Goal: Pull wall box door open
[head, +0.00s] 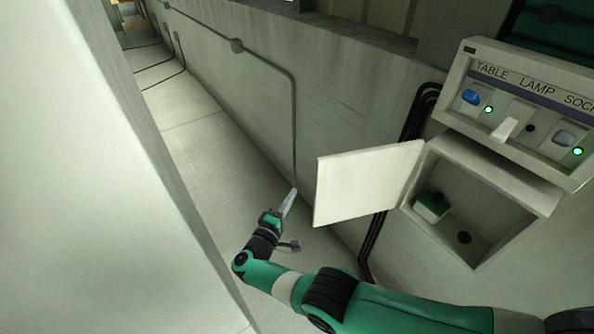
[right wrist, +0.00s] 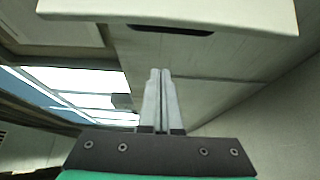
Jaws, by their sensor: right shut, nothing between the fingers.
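The wall box (head: 525,188) is a pale open-fronted box on the wall at the right of the head view. Its white door (head: 367,183) stands wide open, swung out to the left of the box. Inside the box are a small green and white block and a dark round knob (head: 464,237). My right gripper (head: 290,202) is shut and empty, just left of the door's free edge, with a small gap in the picture. Its closed fingers also show in the right wrist view (right wrist: 160,98). My left gripper is not in view.
A control panel (head: 527,78) with switches and green lights sits above the box. Black cables (head: 418,112) run down the wall behind the door. A large pale block (head: 75,190) fills the left side. Open floor (head: 205,170) lies between it and the wall.

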